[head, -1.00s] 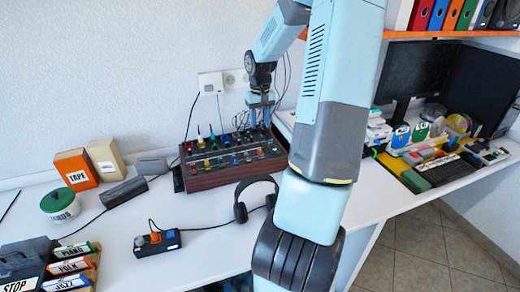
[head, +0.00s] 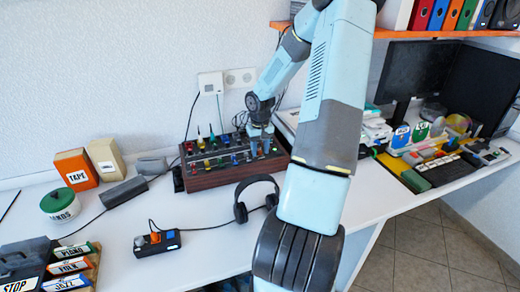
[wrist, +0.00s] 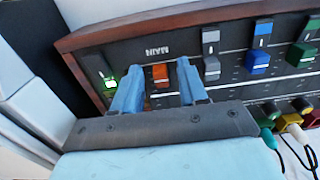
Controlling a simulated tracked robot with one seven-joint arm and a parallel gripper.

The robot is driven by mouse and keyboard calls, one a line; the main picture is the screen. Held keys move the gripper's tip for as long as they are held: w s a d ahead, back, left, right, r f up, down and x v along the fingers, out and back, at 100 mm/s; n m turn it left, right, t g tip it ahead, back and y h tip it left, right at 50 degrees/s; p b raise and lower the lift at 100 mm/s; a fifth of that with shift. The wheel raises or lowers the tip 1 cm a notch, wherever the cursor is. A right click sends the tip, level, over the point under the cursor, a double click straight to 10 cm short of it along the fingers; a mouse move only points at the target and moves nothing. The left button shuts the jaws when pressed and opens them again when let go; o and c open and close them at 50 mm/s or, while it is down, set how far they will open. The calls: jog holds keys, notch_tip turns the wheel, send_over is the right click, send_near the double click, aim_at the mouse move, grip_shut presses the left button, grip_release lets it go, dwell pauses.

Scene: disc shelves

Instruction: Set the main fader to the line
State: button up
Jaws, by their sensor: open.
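The mixer (head: 215,180) is a dark panel in a brown wooden case on the white desk. In the wrist view, the word MAIN (wrist: 157,50) appears upside down on the panel, beside an orange fader cap (wrist: 160,72). My gripper (wrist: 160,68) is open, with its two blue fingers on either side of the orange cap. I cannot tell whether either finger touches it. In the head view, my gripper (head: 261,152) is down at the right end of the mixer. A target line for the fader cannot be made out.
Grey (wrist: 211,65), blue (wrist: 257,60) and green (wrist: 300,53) faders stand to the right of the orange one. A lit green switch (wrist: 108,84) is on its left. Headphones (head: 257,197) lie in front of the mixer.

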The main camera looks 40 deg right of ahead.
grip_shut()
dwell(0.4)
dwell(0.4)
